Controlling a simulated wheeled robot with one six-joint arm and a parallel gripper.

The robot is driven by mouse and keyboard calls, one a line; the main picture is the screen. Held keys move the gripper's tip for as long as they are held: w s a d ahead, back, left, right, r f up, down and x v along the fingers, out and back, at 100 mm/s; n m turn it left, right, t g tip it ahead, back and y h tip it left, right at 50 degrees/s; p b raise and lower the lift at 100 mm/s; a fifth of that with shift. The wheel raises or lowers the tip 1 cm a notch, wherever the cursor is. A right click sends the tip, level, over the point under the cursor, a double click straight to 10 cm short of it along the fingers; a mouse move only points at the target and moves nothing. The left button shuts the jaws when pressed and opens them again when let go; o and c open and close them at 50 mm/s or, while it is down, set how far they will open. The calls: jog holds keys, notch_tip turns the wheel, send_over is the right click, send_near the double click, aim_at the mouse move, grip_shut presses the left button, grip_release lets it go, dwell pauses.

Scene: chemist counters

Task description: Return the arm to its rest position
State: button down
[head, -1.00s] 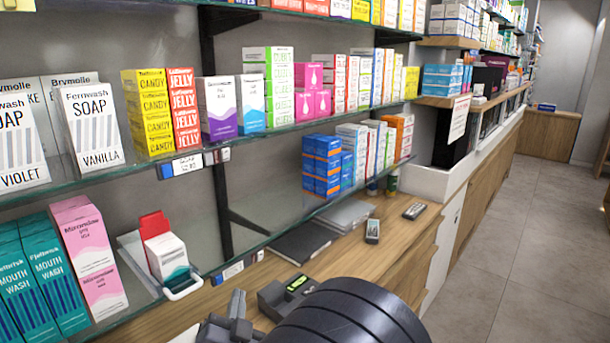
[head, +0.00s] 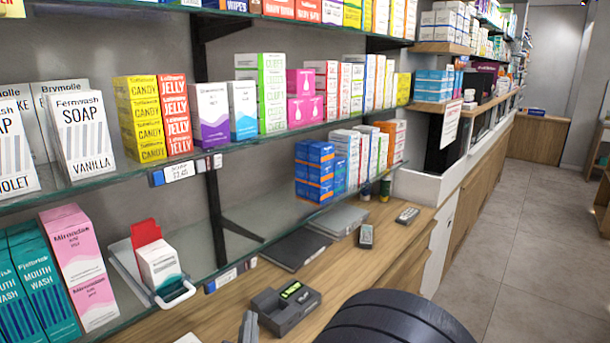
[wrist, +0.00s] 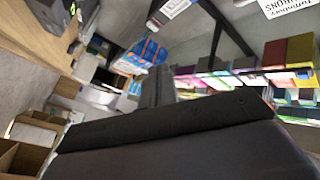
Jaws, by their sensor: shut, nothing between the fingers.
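My arm's dark ribbed link fills the bottom middle of the head view. A small grey part of my gripper (head: 248,328) shows left of it at the bottom edge, and the rest is cut off. In the wrist view my gripper's dark fingers (wrist: 158,88) are together with nothing seen between them. The gripper is apart from the shelves and the goods.
Glass shelves (head: 240,160) with boxed goods run along the left. A white holder (head: 172,293) with a box juts from the lower shelf. A card terminal (head: 287,306) stands on the wooden counter (head: 345,268). Open floor (head: 520,240) lies to the right.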

jog(key=w+a+b, duration=0.1)
jog(key=w+a, duration=0.1)
jog(key=w+a+b, duration=0.1)
jog(key=a, duration=0.1)
jog(key=shift+w+a+f, duration=0.2)
jog(key=shift+w+a, duration=0.05)
jog(key=shift+w, duration=0.15)
